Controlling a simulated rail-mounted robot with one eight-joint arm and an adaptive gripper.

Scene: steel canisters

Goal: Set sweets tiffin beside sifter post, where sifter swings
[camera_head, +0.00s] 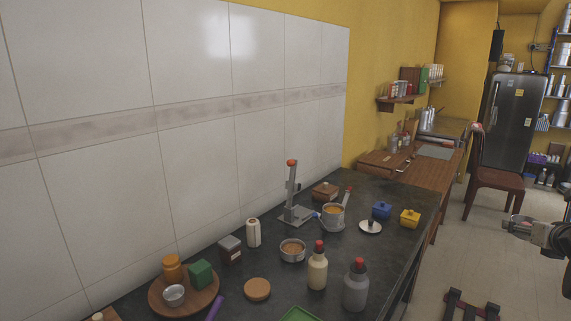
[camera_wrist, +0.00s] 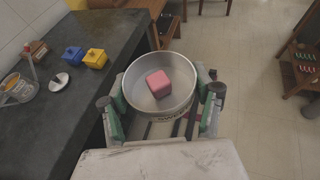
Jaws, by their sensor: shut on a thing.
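A round steel tiffin (camera_wrist: 178,108) with a pink block (camera_wrist: 158,84) inside sits between the fingers of my gripper (camera_wrist: 160,98) in the wrist view. The fingers are closed against its sides, and it is held over the floor beside the dark counter. The tiffin cannot be made out in the head view. The sifter post (camera_head: 292,193) is a grey upright with an orange-red top, standing on a flat base on the counter. A metal cup with orange contents (camera_head: 333,217) stands just right of the post; I cannot tell whether it is the sifter.
The dark counter (camera_head: 390,200) also holds a blue box (camera_head: 381,210), a yellow box (camera_head: 410,218), a small lid with a knob (camera_head: 370,227), a steel bowl (camera_head: 292,250) and two red-capped bottles (camera_head: 318,268). A wooden chair (camera_head: 487,170) stands on the floor beyond.

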